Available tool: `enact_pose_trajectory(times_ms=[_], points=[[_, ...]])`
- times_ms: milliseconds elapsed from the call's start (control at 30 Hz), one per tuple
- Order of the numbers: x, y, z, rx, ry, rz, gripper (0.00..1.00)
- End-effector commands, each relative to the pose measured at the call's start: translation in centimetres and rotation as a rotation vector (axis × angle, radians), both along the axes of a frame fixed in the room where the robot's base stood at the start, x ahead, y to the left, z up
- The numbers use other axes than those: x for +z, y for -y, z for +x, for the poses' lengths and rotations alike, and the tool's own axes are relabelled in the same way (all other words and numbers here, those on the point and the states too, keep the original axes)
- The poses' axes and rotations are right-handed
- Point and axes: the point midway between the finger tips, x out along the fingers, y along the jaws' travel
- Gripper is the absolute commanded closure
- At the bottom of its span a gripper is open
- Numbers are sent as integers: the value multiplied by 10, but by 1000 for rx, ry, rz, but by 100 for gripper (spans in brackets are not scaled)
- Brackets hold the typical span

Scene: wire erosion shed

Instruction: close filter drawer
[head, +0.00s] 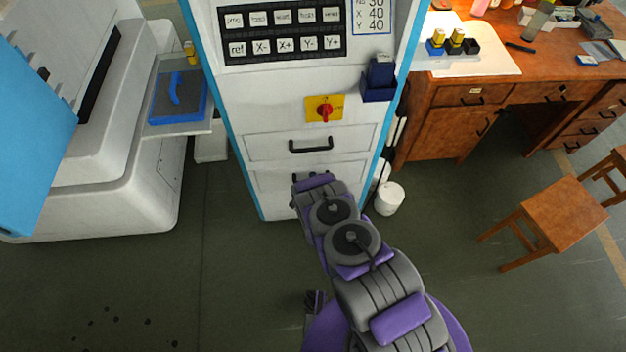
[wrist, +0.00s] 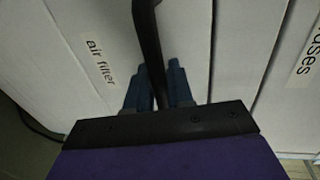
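The filter drawer (wrist: 185,35) is a white front labelled "air filter" in the wrist view. Its black bar handle (wrist: 147,35) runs down between the two dark blue-grey fingers of my gripper (wrist: 158,88). The fingers are close together, one against each side of the handle, and look shut on it. In the head view the lower drawer front (head: 265,183) is low on the white cabinet, and my arm hides its middle and most of its handle. How far the drawer stands out is hard to tell.
Another drawer with a black handle (head: 310,147) is above, below a red knob on a yellow plate (head: 324,109). A white bucket (head: 389,198) stands right of the cabinet, near a wooden desk (head: 440,120) and stool (head: 558,215). A white machine (head: 120,190) is left. Floor between is clear.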

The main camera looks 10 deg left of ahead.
Motion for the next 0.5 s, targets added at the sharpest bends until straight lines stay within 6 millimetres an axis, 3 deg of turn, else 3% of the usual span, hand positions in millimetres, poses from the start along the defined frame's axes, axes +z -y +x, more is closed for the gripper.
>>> enact_pose_trajectory(times_ms=[200, 500], points=[[-1, 0, 0, -3, -2, -2, 62], [1, 2, -4, -3, -1, -2, 62]])
